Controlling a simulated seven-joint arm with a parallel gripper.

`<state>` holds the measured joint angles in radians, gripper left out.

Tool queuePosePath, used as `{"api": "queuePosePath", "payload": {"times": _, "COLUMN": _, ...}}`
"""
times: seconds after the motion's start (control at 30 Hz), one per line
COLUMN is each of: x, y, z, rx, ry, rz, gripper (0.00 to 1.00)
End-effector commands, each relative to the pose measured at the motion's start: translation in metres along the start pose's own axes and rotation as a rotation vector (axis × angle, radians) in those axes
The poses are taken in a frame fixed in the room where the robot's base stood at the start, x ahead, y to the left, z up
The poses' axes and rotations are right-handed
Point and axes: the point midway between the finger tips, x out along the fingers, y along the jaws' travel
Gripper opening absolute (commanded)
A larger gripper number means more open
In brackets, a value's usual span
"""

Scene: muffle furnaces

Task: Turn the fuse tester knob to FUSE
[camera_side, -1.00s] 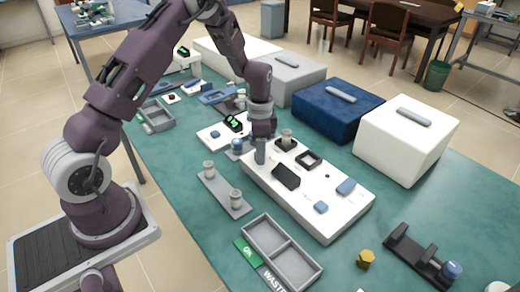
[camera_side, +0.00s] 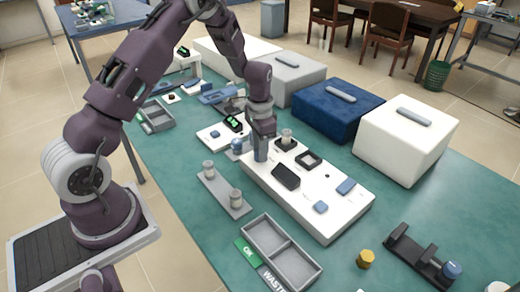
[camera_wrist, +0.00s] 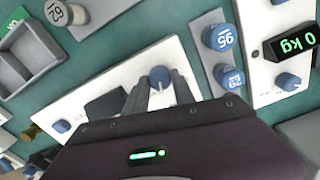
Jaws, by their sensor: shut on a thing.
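The white tester panel (camera_side: 325,215) lies on the green bench, with a black block (camera_side: 286,176) and blue parts on top. The panel (camera_wrist: 72,108) also shows there around the knob. In the side view the fingers hide the knob. I cannot read any FUSE marking in either view.
A divided grey tray (camera_side: 281,251) with OK and WASTE labels lies in front. White (camera_side: 405,140) and blue (camera_side: 338,110) furnaces stand behind.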

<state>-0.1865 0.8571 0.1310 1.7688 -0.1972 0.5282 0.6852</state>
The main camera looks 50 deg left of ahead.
Motion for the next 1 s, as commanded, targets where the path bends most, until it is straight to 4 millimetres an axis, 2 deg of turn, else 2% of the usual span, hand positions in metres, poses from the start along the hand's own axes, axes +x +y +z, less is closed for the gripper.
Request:
{"api": "queuePosePath", "payload": {"times": 0.7, "x": -0.0006, "y": -0.0005, "z": 0.0005, "rx": -0.67, "ry": -0.001, "rz": 0.0, "gripper": 0.0}}
{"api": "queuePosePath", "payload": {"times": 1.0, "x": -0.0006, "y": -0.0007, "z": 0.0005, "rx": -0.889, "ry": 0.0, "rz": 0.0, "gripper": 0.0}}
